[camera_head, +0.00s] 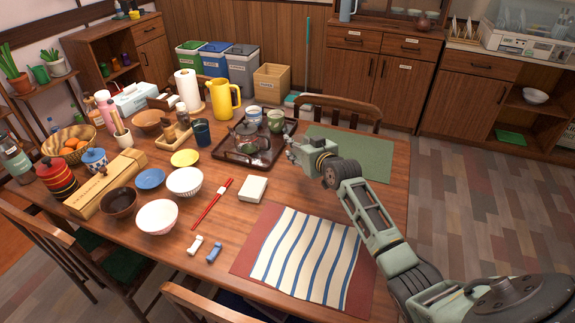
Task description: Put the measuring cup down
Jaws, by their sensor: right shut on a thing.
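My right gripper (296,152) reaches in from the lower right and is over the table, beside the right edge of the dark tray (228,153) and left of the green placemat (349,152). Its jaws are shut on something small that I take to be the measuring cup. The cup's shape is not clear at this size, and I cannot tell whether it touches the table. My left gripper is not in view.
The tray holds a teapot (250,138) and two cups (276,120). A white box (253,189), red chopsticks (211,204) and several bowls stand left of my gripper. A striped cloth (308,258) lies in front. A chair (340,105) stands behind.

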